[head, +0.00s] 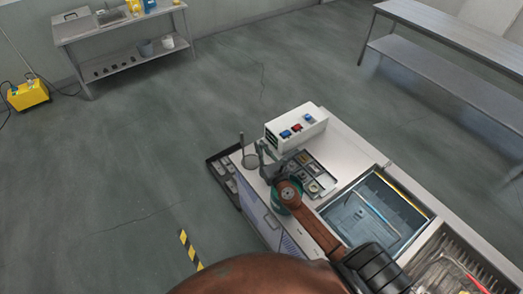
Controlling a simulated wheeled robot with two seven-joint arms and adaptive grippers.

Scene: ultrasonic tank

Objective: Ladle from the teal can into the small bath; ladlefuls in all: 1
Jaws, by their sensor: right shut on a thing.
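The teal can (279,207) stands on the bench top, largely hidden under my right wrist. My right gripper (264,156) reaches past the can, beside a small grey round vessel (250,161) at the bench's left corner. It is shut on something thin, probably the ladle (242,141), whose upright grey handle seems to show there. The ladle's bowl and its contents cannot be made out. I cannot tell for certain whether the round vessel is the small bath. My left gripper is not in view.
A white control box (296,127) with blue and red buttons stands behind a tray (329,187) of small parts. A large water-filled tank (372,219) lies to the right, with a ribbed basin (448,262) beyond. A dark side rack (222,172) edges the bench's left.

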